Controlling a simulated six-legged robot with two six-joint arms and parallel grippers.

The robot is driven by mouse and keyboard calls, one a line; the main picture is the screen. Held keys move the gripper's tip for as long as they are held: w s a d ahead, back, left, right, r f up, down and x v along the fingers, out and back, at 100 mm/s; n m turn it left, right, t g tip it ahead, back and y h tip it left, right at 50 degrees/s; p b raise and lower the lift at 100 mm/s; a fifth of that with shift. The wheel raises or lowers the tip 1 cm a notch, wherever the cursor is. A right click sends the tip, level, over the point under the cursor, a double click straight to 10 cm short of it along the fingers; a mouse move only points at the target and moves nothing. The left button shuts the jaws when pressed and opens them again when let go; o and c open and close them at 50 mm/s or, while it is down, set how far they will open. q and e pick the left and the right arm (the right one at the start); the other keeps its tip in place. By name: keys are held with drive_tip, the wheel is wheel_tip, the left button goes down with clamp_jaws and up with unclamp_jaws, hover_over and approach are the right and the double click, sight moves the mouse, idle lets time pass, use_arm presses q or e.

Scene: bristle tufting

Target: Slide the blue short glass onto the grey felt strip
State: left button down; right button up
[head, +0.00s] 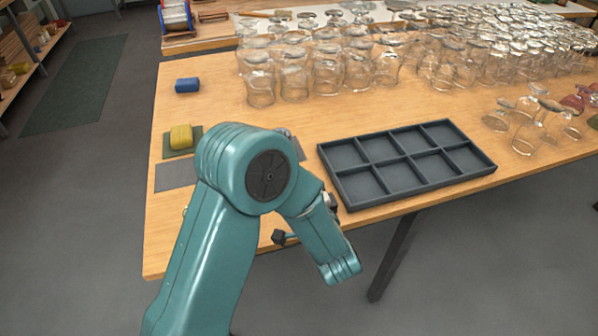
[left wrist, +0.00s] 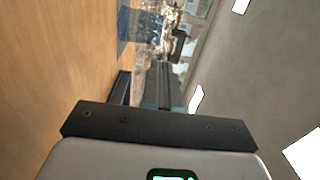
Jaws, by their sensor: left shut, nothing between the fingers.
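The grey felt strip (head: 174,176) lies flat near the table's left front, with its middle covered by my left arm. In the left wrist view a see-through blue patch (left wrist: 123,24), which looks like the blue short glass, stands on the wood beyond the fingers. I cannot make out the blue short glass in the head view; my arm may hide it. My left gripper (left wrist: 150,78) shows in the left wrist view with dark fingers close to the table surface, shut and empty, apart from the blue patch. My right gripper is not in view.
A dark compartment tray (head: 397,172) lies right of my arm. Many clear glasses (head: 330,70) fill the back; several more stand at the right.

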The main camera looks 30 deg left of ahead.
use_arm(q)
drive_tip(key=x, duration=1.1)
drive_tip(key=shift+a, duration=0.1)
drive_tip(key=shift+p+x, duration=0.35)
drive_tip(key=shift+x, duration=0.65)
drive_tip(key=shift+a, duration=0.1)
